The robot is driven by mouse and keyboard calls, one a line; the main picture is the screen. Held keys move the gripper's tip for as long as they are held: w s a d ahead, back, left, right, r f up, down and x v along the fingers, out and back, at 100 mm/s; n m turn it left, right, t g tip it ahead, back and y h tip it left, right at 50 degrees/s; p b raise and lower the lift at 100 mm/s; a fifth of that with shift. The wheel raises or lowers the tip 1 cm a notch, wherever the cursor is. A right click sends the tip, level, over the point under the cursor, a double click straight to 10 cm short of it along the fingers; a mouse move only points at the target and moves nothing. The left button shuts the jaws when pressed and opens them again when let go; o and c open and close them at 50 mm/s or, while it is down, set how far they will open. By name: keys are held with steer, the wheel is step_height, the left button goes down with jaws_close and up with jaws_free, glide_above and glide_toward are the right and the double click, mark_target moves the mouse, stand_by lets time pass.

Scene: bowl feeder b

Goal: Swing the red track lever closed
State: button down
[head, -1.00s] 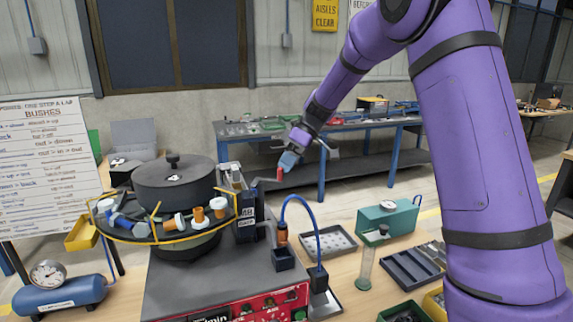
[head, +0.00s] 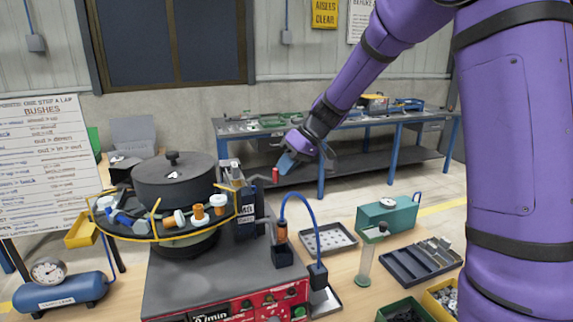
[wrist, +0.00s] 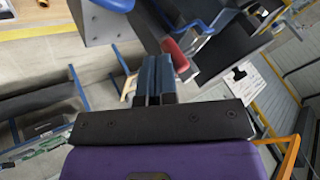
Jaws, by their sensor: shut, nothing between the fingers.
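The red track lever (head: 275,175) is a short red knob on a grey arm that reaches right from the dark track block (head: 245,208) beside the bowl feeder. My gripper (head: 286,165) is just right of the red knob in the head view, with its blue fingers tilted toward it. In the wrist view my gripper (wrist: 154,62) has its two blue fingers together, with nothing between them. The red lever (wrist: 175,54) shows right beside the fingertips there. I cannot tell whether the fingers touch it.
The black-lidded bowl (head: 174,185) with a yellow-edged track of coloured parts stands left of the lever. A blue hose (head: 304,208) arches to the lower right. A blue workbench (head: 330,128) stands behind. A perforated tray (head: 328,238) and teal box (head: 388,214) are at the right.

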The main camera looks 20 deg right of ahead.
mark_target(274, 173)
steer(key=s+a+m+t, duration=0.1)
steer(key=m, duration=0.1)
steer(key=a+m+t+h, duration=0.1)
steer(key=s+a+m+t, duration=0.1)
steer(key=m, duration=0.1)
steer(key=shift+s+m+h, duration=0.3)
steer(key=shift+h, duration=0.1)
steer(key=shift+a, duration=0.25)
steer(key=shift+s+a, duration=0.15)
steer(key=shift+a, duration=0.1)
